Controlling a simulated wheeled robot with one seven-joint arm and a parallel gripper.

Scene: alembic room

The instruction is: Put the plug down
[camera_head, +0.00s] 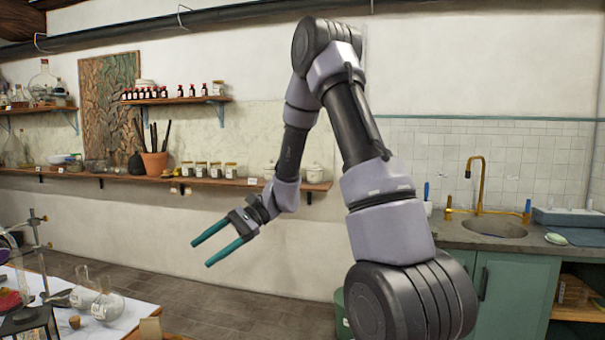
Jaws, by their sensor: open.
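My gripper (201,254) is in the middle left of the head view, in the air in front of the white wall. Its two teal fingers are apart and point down to the left. Nothing shows between them. A small brown cork-like plug (74,322) is on the table (163,296) at the lower left, in front of the glass flasks. My gripper is above and to the right of it, well apart from it. I cannot tell for sure that this piece is the plug of the task.
Clear glass flasks (107,303) and a metal stand (38,240) crowd the table. A small tan block (150,328) is near its right edge. A wall shelf (225,182) with jars and pots runs behind my gripper. A sink (493,228) is at the right.

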